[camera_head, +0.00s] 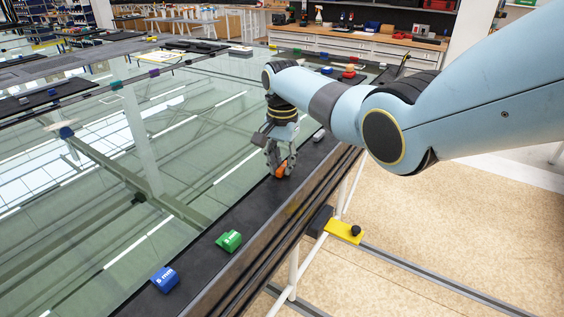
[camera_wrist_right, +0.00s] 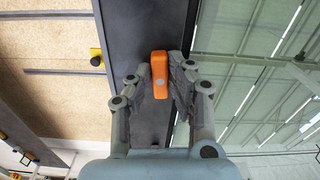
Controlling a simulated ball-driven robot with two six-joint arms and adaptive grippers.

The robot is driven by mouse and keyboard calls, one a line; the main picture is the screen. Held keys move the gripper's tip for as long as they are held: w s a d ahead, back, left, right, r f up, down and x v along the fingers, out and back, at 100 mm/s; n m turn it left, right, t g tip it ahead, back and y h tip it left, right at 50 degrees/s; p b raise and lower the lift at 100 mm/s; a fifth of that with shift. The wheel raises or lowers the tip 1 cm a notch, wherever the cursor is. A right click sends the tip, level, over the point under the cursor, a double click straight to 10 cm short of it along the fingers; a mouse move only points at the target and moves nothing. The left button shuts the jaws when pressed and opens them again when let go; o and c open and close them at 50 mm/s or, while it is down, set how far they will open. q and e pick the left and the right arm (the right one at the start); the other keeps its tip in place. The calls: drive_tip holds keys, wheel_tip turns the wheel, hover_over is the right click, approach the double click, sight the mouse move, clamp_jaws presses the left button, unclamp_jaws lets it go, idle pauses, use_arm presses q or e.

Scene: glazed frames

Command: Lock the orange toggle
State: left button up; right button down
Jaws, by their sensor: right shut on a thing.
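The orange toggle (camera_head: 281,169) sits on the dark frame edge of the glazed table in the head view. In the right wrist view the orange toggle (camera_wrist_right: 160,76) shows as an upright orange block with a pale round spot. My right gripper (camera_head: 279,172) reaches down over it, and its fingers are shut on the toggle. In the right wrist view the right gripper's fingertips (camera_wrist_right: 158,78) lie on both sides of it. The fingers hide part of the toggle in the head view. My left gripper is not in view.
A green block (camera_head: 229,241) and a blue block (camera_head: 165,279) sit nearer on the same dark frame (camera_head: 205,262). A grey rounded piece (camera_head: 319,135) lies just beyond the gripper. A yellow bracket (camera_head: 343,231) sticks out from the frame's right side. Glass (camera_head: 170,190) spreads to the left.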

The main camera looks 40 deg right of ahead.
drive_tip(key=n+p, duration=0.2)
drive_tip(key=n, duration=0.2)
drive_tip(key=shift+s+r, duration=0.1)
drive_tip(key=n+p, duration=0.1)
drive_tip(key=n, duration=0.4)
drive_tip(key=shift+d+n, duration=0.15)
drive_tip(key=shift+n, duration=0.15)
drive_tip(key=n, duration=0.3)
drive_tip(key=shift+d+n+p, duration=0.1)
drive_tip(key=shift+n+p, duration=0.2)
drive_tip(key=shift+p, duration=0.05)
drive_tip(key=shift+d+n, duration=0.1)
drive_tip(key=shift+n, duration=1.8)
drive_tip(key=c, duration=1.3)
unclamp_jaws()
drive_tip(key=shift+o, duration=0.2)
wheel_tip(320, 180, up, 12)
